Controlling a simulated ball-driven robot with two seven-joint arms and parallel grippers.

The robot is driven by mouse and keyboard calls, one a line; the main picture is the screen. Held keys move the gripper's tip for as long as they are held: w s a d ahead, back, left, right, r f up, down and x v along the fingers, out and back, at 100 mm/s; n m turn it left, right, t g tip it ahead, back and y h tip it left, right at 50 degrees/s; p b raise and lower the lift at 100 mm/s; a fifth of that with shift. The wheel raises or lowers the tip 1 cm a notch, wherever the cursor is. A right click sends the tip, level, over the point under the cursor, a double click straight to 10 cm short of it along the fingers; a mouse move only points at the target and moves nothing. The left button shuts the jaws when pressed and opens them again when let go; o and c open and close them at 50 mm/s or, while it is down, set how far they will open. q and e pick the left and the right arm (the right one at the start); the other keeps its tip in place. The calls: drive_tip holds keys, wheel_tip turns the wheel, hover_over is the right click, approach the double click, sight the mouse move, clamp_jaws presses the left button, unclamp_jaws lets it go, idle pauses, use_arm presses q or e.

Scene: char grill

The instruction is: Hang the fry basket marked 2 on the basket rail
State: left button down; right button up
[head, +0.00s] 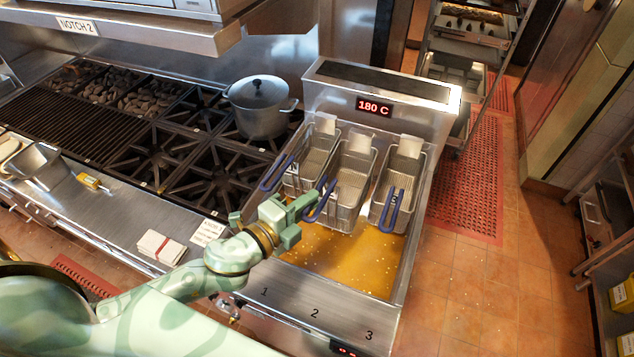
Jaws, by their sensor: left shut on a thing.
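Three wire fry baskets with blue handles are at the back of the fryer. The left basket (307,172), the middle basket (348,207) and the right basket (396,212) sit side by side above golden oil (345,262). The fryer's front edge reads 1, 2, 3 from left to right; the middle basket is in line with 2. My left gripper (302,209) is shut on the middle basket's blue handle (322,202). The basket rail is hard to make out behind the baskets, and their hooking on it cannot be told. My right gripper is out of view.
The fryer's back housing (385,88) shows 180 C. A lidded pot (260,108) stands on the burners left of the baskets. A folded cloth (160,247) and a small card (208,232) lie on the front counter. Open floor lies to the right.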

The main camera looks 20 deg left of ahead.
sight(324, 176)
use_arm(q)
drive_tip(key=shift+w+r, duration=0.1)
drive_tip(key=shift+w, duration=0.45)
drive_tip(key=shift+w+r, duration=0.1)
drive_tip(key=shift+w, duration=0.65)
drive_tip(key=w, duration=0.3)
drive_tip(key=shift+w, duration=1.8)
drive_tip(key=shift+s+f+b, duration=0.1)
drive_tip(key=shift+f+b, duration=0.45)
drive_tip(key=shift+f, duration=0.25)
drive_tip(key=shift+f+b, duration=0.9)
drive_tip(key=shift+f, duration=0.2)
